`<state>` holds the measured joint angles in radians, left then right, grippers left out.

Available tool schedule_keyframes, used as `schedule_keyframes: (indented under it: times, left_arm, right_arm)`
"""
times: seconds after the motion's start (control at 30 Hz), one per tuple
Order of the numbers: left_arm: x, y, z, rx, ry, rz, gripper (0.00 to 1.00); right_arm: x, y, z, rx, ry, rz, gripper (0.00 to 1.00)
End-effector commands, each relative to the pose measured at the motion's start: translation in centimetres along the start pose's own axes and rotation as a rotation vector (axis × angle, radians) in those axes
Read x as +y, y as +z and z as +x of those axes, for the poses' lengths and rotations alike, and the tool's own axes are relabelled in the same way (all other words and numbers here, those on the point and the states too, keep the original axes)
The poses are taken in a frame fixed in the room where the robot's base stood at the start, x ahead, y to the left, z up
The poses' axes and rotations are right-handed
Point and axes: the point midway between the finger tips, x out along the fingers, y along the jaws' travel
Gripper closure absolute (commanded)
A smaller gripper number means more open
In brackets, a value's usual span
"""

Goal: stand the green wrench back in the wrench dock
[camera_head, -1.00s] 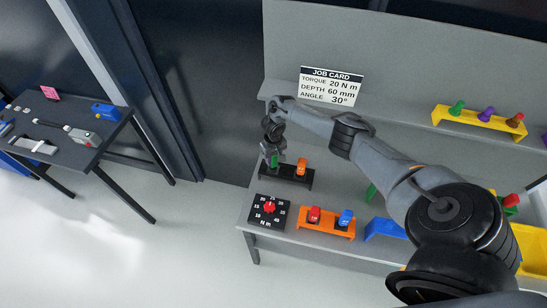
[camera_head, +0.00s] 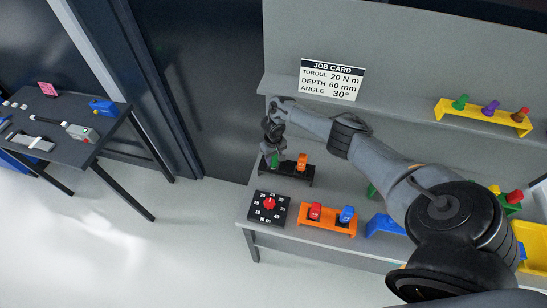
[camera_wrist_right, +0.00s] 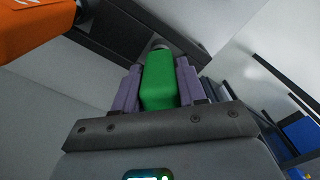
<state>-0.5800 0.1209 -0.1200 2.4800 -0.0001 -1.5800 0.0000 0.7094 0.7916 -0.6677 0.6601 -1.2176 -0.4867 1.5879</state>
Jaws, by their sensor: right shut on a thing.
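The green wrench (camera_head: 275,160) stands at the left end of the black wrench dock (camera_head: 290,178). My right gripper (camera_head: 273,149) is above it, and my right wrist hides part of it there. In the right wrist view my right gripper (camera_wrist_right: 158,76) is shut on the green wrench (camera_wrist_right: 158,82), with a purple finger on each side. The dark dock (camera_wrist_right: 112,30) shows just beyond it, with a round grey part at the wrench's far end. I cannot tell whether the wrench is fully seated. My left gripper is not in view.
An orange-handled wrench (camera_head: 302,161) stands close beside in the same dock. In front are a dial box (camera_head: 268,208) and an orange rack (camera_head: 327,228) with red and blue handles. A yellow rack (camera_head: 482,117) is at the upper right. A dark side table (camera_head: 70,150) stands left.

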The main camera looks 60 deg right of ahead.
Motion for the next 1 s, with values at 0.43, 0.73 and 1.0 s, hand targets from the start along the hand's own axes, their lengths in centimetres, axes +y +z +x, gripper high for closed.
schedule_keyframes:
  times: [0.43, 0.73, 1.0]
  left_arm:
    - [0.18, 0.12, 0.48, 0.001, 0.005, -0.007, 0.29]
    - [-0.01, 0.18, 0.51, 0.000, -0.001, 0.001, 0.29]
    - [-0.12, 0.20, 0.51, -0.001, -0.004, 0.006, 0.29]
  right_arm:
    - [-0.03, -0.05, 0.69, 0.001, -0.001, 0.000, 0.35]
    - [-0.01, 0.03, 0.78, -0.001, 0.000, 0.000, 0.30]
    - [-0.02, 0.01, 0.76, 0.000, 0.000, 0.000, 0.30]
